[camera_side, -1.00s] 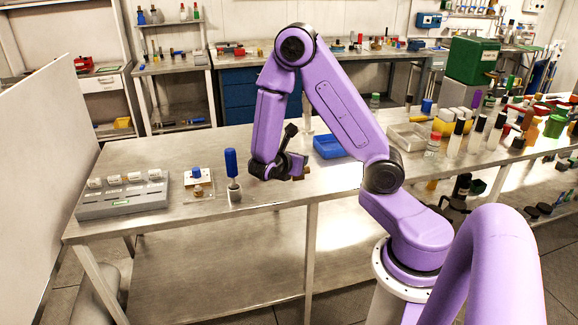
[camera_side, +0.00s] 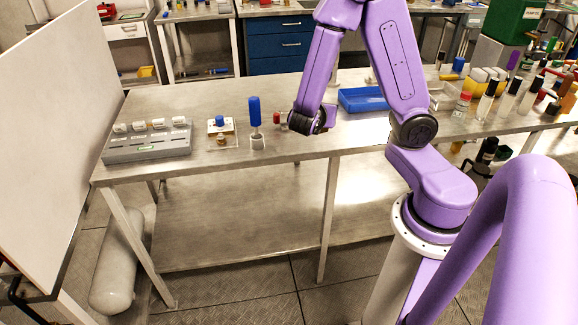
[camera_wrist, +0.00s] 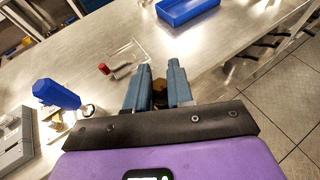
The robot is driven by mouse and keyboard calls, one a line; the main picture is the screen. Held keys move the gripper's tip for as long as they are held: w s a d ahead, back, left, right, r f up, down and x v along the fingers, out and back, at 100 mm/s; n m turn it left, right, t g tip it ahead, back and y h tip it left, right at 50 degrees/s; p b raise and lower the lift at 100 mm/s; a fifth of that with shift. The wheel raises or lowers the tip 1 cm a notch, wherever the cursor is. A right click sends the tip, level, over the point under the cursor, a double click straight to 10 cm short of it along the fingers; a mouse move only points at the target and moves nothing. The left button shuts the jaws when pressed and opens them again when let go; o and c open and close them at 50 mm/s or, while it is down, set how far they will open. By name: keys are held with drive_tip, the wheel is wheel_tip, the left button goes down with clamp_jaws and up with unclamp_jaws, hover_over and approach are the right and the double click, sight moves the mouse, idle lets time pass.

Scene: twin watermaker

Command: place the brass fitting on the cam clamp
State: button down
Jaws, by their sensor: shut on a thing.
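My gripper (camera_wrist: 161,75) is shut on a small dark brass fitting (camera_wrist: 160,92), seen between its two grey-blue fingers in the wrist view. In the side view the arm's wrist hides the fingers and the fitting. A red-tipped lever (camera_wrist: 104,69) with a grey bar lies on a clear plate (camera_wrist: 128,50), up and left of the fingers; this appears to be the cam clamp. Its red tip (camera_side: 277,118) also shows in the side view, just left of my wrist. The fitting is apart from the clamp in the wrist view; its height above the table is unclear.
A blue-handled tool (camera_side: 255,112) stands upright in a small holder left of the red tip. Further left are a blue-knobbed fixture (camera_side: 219,122) and a grey rack (camera_side: 147,144). A blue tray (camera_side: 362,99) lies to the right. The table's front strip is clear.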

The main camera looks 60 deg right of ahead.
drive_tip(key=w+a+r+n+t+y, duration=0.5)
drive_tip(key=w+a+n+t+y, duration=0.4)
drive_tip(key=w+a+n, duration=0.3)
drive_tip(key=s+d+f+m+g+h, duration=0.2)
drive_tip(key=s+d+m+g+h, duration=0.2)
drive_tip(key=s+d+m+g, duration=0.2)
drive_tip(key=s+d+f+m+g+h, duration=0.3)
drive_tip(key=s+d+m+g+h, duration=0.2)
drive_tip(key=s+m, duration=0.4)
drive_tip(key=s+d+g, duration=0.1)
drive_tip(key=d, duration=0.1)
drive_tip(key=shift+s+d+g+h, duration=0.2)
drive_tip(key=shift+d+g+h, duration=0.1)
drive_tip(key=shift+d, duration=0.05)
drive_tip(key=shift+w+f, duration=0.1)
